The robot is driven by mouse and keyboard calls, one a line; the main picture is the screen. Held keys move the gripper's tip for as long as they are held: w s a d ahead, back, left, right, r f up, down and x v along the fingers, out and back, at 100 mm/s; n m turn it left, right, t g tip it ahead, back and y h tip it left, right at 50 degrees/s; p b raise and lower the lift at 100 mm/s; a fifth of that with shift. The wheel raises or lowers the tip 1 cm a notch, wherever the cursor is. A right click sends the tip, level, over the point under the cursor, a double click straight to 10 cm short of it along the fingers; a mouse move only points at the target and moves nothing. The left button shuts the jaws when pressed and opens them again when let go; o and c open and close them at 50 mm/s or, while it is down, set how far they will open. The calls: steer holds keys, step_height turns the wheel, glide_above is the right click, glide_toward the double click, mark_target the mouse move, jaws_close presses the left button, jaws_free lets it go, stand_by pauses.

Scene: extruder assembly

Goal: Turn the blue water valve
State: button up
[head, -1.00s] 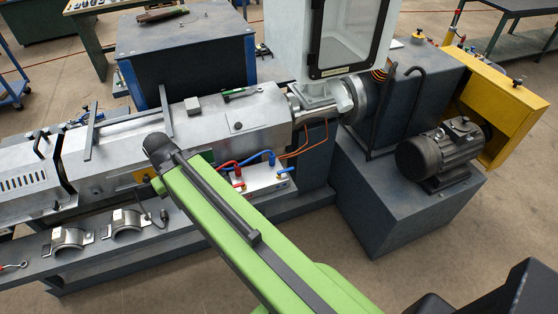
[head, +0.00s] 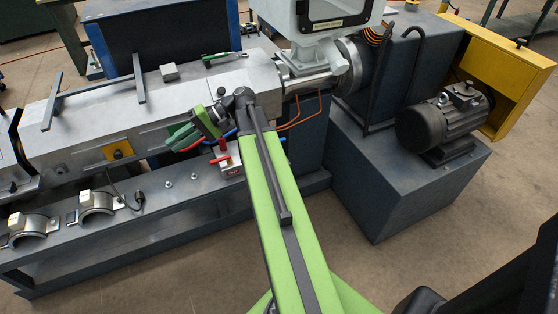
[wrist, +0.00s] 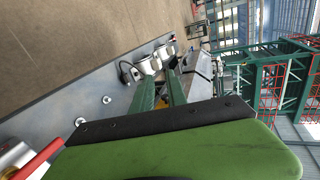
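The metal valve block (head: 230,171) stands on the machine's ledge, partly hidden by my green arm. Red handles (head: 221,159) show on its left side. A small blue piece (head: 283,139) shows just right of my arm; I cannot tell whether it is the valve handle or the hose end. A blue hose (head: 228,133) passes behind my wrist. My gripper (head: 174,139) is above and left of the block, pointing left, away from the blue piece. In the wrist view its green fingers (wrist: 159,80) are apart and empty. A red handle (wrist: 40,157) shows at lower left there.
The grey barrel (head: 80,125) runs left behind my gripper. Clamp halves (head: 95,204) and a bolt (head: 168,184) lie on the ledge. Orange pipes (head: 303,108) rise right of my arm. A motor (head: 445,120) sits on the right housing. Floor in front is clear.

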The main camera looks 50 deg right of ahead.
steer(key=s+d+f+m+t+b, duration=0.15)
steer(key=d+f+b, duration=0.25)
steer(key=d, duration=0.5)
steer(key=s+d+f+m+t+b, duration=0.1)
steer(key=s+d+f+t+b, duration=0.25)
steer(key=d, duration=0.45)
steer(key=m+t+h+b, duration=0.6)
steer(key=t+b, duration=0.1)
steer(key=b, duration=0.8)
glide_toward(282, 141)
steer(key=x, duration=1)
steer(key=shift+w+a+f+p, duration=0.1)
steer(key=shift+w+p, duration=0.25)
steer(key=shift+w, duration=0.05)
jaws_close()
